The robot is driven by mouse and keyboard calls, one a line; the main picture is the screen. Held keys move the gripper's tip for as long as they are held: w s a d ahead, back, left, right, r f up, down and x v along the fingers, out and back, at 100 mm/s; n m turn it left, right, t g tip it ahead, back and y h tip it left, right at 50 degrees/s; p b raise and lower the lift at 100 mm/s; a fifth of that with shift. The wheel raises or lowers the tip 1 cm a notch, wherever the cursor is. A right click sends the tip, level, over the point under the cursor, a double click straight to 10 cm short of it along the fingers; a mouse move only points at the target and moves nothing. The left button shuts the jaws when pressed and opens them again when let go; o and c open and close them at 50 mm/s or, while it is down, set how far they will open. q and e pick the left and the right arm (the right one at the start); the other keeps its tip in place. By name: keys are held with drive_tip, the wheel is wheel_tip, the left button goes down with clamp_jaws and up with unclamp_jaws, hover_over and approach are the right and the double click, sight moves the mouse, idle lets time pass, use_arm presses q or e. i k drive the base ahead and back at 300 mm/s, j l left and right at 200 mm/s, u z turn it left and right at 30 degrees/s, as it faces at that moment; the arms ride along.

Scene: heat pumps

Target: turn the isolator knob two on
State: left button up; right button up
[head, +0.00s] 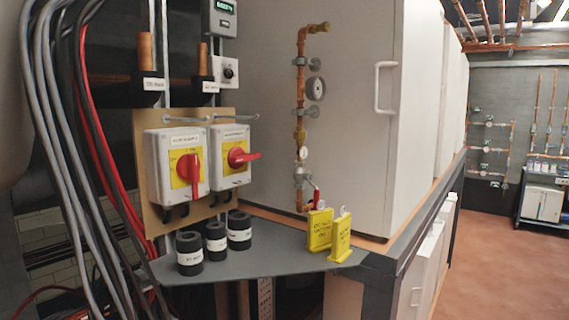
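Two white isolator boxes with yellow plates are mounted side by side on a tan board (153,216) at the left. The left box's red knob (190,172) stands about upright. The right box's red knob (241,157) lies about level, its handle pointing right. The small lettering on the boxes is too blurred to tell which is isolator two. Neither of my grippers shows in the head view, and nothing touches the knobs.
A grey shelf (270,262) below holds several black cylinders (216,238) and two yellow tags (330,233). Grey and red cables (100,150) hang left of the boxes. Copper pipework (301,110) and a white cabinet (352,80) stand right. Open floor (500,240) lies farther right.

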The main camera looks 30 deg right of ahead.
sight(236, 156)
drive_tip(key=z, duration=0.85)
drive_tip(key=i+l+u, duration=0.1)
drive_tip(key=l+u, duration=0.2)
